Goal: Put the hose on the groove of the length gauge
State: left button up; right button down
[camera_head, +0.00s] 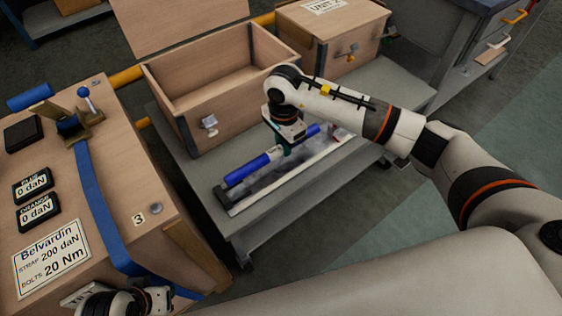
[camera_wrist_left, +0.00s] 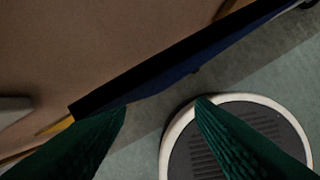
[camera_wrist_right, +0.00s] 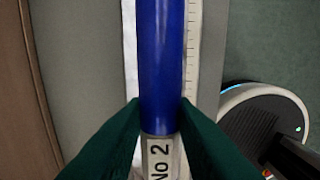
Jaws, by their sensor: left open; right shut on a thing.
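The blue hose (camera_head: 248,170) has a white label reading "No 2" (camera_wrist_right: 160,158). My right gripper (camera_head: 287,149) is shut on it near the label, as the right wrist view shows (camera_wrist_right: 160,112). The length gauge (camera_head: 236,208) is a long tray with a pale scale edge, lying on the grey bench. In the right wrist view the hose runs parallel to the gauge's scale (camera_wrist_right: 194,45) and covers its middle. Whether the hose touches the groove cannot be told. My left gripper (camera_wrist_left: 160,108) is open and empty, beside a blue strap.
An open wooden crate (camera_head: 165,95) stands behind the gauge, and a closed crate (camera_head: 350,30) is at the back. At left, a wooden crate (camera_head: 125,150) carries the blue strap (camera_head: 98,200), a ratchet and displays. The bench (camera_head: 395,85) is clear right of my right gripper.

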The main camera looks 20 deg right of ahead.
aim_at(283, 164)
notch_tip(283, 164, down, 3)
jog(key=shift+r, duration=0.2)
pick_arm(q)
jog(key=shift+s+r+b, duration=0.2)
jog(key=shift+b, duration=0.2)
pick_arm(e)
jog(key=shift+f, duration=1.55)
jog(key=shift+f, duration=0.15)
jog(key=c, duration=1.2)
grip_release()
pick_arm(q)
jog(key=shift+f, duration=0.15)
